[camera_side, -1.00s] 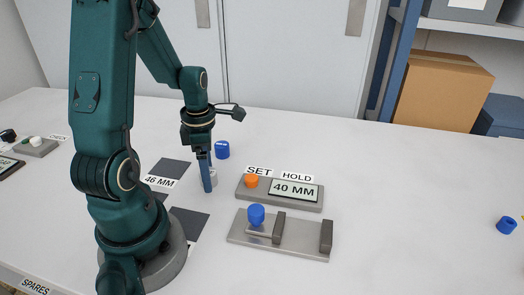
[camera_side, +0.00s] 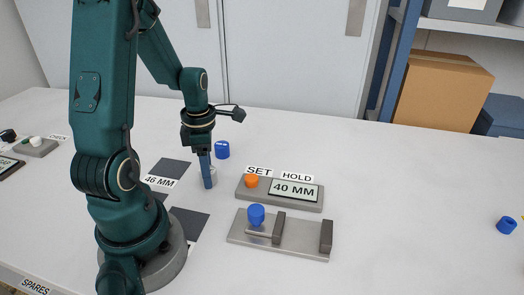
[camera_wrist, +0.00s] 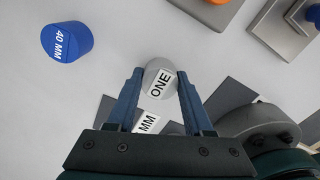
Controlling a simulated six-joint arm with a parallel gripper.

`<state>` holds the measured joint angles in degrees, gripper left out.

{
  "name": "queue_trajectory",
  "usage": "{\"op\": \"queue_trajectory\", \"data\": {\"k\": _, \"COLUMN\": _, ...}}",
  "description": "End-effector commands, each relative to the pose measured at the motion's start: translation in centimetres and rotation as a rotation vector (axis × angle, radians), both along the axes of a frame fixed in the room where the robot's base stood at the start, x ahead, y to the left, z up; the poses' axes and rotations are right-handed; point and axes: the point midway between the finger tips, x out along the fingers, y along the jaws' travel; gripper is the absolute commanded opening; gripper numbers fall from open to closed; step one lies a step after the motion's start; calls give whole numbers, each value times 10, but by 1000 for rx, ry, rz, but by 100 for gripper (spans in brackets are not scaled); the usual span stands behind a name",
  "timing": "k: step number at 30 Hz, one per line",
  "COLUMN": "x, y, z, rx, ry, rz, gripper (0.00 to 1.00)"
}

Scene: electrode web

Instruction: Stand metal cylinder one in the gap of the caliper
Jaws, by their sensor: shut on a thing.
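Metal cylinder one (camera_wrist: 159,80) is grey with a white label reading ONE on top. It stands between the fingers of my gripper (camera_wrist: 160,92) in the wrist view, and the fingers are shut on it. In the side view my gripper (camera_side: 207,172) points down at the table, and the cylinder (camera_side: 213,177) is partly hidden behind a blue finger. The caliper (camera_side: 262,240) is a grey plate to the right and nearer the camera, with two dark upright jaws, a blue knob and an empty gap between the jaws. Part of it shows at the top right of the wrist view (camera_wrist: 277,30).
A box (camera_side: 307,204) with an orange SET button and a 40 MM display stands behind the caliper. A blue 40 MM cylinder (camera_side: 222,150) stands behind my gripper; it also shows in the wrist view (camera_wrist: 66,40). Dark squares (camera_side: 188,224) lie nearby. The table's right side is mostly clear.

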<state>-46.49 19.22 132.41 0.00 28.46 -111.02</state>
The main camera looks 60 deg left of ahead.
Motion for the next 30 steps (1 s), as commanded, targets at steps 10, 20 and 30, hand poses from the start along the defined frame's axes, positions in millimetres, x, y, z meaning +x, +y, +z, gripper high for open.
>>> {"op": "queue_trajectory", "data": {"k": 10, "x": 2, "y": 2, "z": 58, "rx": 9, "ry": -8, "rz": 0, "gripper": 0}}
{"op": "queue_trajectory", "data": {"k": 20, "x": 0, "y": 0, "z": 93, "rx": -1, "ry": 0, "rz": -37, "gripper": 0}}
{"op": "queue_trajectory", "data": {"k": 30, "x": 34, "y": -30, "z": 110, "rx": -4, "ry": 2, "rz": -573, "gripper": 0}}
